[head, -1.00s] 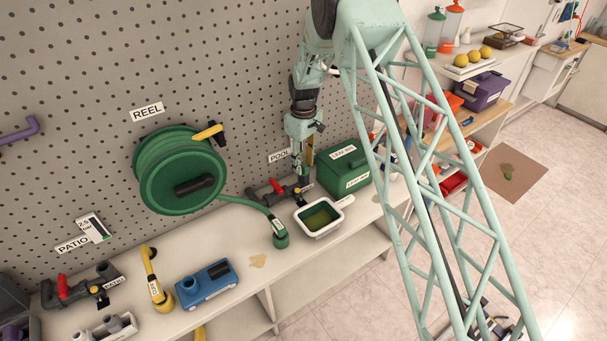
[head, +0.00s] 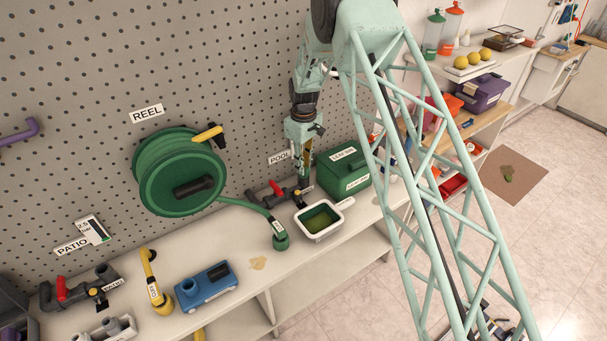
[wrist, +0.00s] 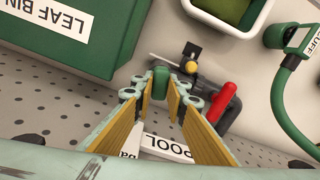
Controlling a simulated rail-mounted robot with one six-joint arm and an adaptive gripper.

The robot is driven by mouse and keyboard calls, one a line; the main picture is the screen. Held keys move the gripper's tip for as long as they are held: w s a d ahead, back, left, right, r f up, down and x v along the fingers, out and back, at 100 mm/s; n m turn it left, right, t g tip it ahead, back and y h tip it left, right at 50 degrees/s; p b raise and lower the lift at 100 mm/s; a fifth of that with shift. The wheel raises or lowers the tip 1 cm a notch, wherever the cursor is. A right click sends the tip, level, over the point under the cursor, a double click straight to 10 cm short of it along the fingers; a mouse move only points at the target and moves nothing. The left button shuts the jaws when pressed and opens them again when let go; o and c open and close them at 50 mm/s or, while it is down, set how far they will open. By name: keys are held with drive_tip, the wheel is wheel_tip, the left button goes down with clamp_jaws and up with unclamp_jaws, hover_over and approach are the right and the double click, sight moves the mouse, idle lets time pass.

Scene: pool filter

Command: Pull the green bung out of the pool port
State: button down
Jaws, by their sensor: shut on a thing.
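The green bung (wrist: 161,79) shows in the wrist view between my fingertips, beside the dark grey pool fitting. My gripper (wrist: 160,92) is shut on it, with yellow pads on either side. In the head view my gripper (head: 304,182) points down over the pool fitting (head: 273,193), which has a red lever (wrist: 220,101) and a yellow-knobbed valve. The bung's lower end and the port mouth are hidden, so I cannot tell how deep the bung sits. The POOL label (head: 278,157) is on the pegboard behind.
The green leaf bin (head: 343,172) stands close right of my gripper. A white-rimmed tub (head: 337,229) is in front. A green hose with a cuff (head: 281,241) runs from the reel (head: 180,172) to the left. Bare bench lies around the beige stain (head: 258,263).

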drive_tip(key=shift+r, duration=0.85)
idle(1.0)
drive_tip(key=shift+r+p, duration=0.7)
drive_tip(key=shift+r, duration=2.15)
